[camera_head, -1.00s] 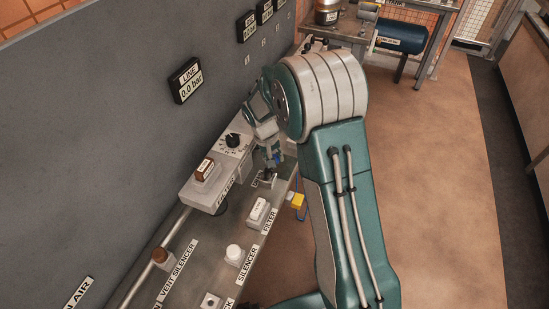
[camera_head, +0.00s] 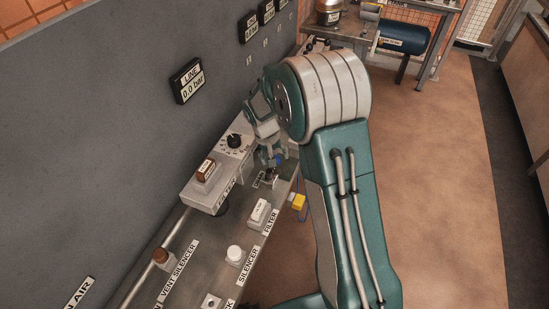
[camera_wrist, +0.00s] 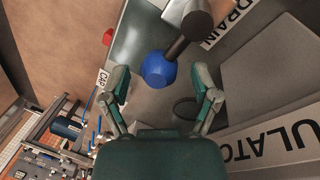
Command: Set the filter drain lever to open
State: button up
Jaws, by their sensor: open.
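The drain lever shows in the wrist view as a blue round knob (camera_wrist: 158,68) on a dark grey stem that runs to the upper right. A DRAIN label (camera_wrist: 232,20) lies beside the stem. My gripper (camera_wrist: 161,76) is open, with one finger on each side of the blue knob. The knob lies between the fingertips in the picture; I cannot tell whether either finger touches it. In the head view my gripper (camera_head: 272,164) points down at the bench beside the regulator block, and my arm hides part of that area.
The regulator block (camera_head: 204,197) with a black dial (camera_head: 234,140) stands left of my gripper. A white filter part (camera_head: 258,213), a white silencer (camera_head: 234,255) and a yellow tag (camera_head: 298,201) are close by. A grey wall panel bounds the left; open floor lies right.

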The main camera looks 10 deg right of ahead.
notch_tip(320, 180, up, 11)
jog(key=a, duration=0.2)
jog(key=shift+a, duration=0.2)
jog(key=shift+w, duration=0.1)
jog(key=s+d+r+t, duration=0.1)
jog(key=s+r, duration=0.3)
jog(key=s, duration=0.5)
jog(key=s+d+r+t+y, duration=0.1)
jog(key=s+r+t, duration=0.2)
jog(key=s, duration=0.6)
jog(key=s+d+r+t+y, duration=0.1)
jog(key=s+r, duration=0.5)
jog(key=s, duration=0.4)
jog(key=shift+d+n+t, duration=0.2)
jog(key=shift+n+t, duration=0.1)
jog(key=shift+t, duration=0.1)
